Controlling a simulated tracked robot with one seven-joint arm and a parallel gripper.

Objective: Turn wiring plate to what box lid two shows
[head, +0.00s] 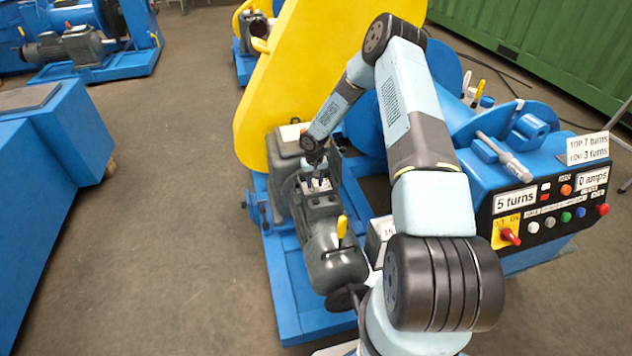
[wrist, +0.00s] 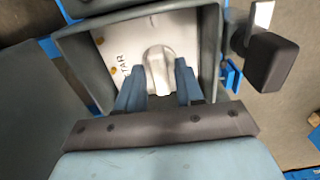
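The wiring plate (wrist: 122,45) is a white plate inside an open grey terminal box (wrist: 210,60) in the wrist view. Lettering that looks like "STAR" runs along its left side, and it carries a raised pale grip (wrist: 158,68). My gripper (wrist: 160,70) has its two blue fingers down in the box, one on each side of that grip. I cannot tell whether they press on it. In the head view my gripper (head: 318,184) is over the box on top of the grey motor (head: 335,255). I cannot make out box lid two.
A blue control console (head: 480,165) with a "5 turns" label (head: 515,201) and buttons stands at the right. A tall yellow guard (head: 300,75) rises behind the motor. A dark block (wrist: 270,62) sits beside the box in the wrist view. Open floor (head: 190,200) lies left.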

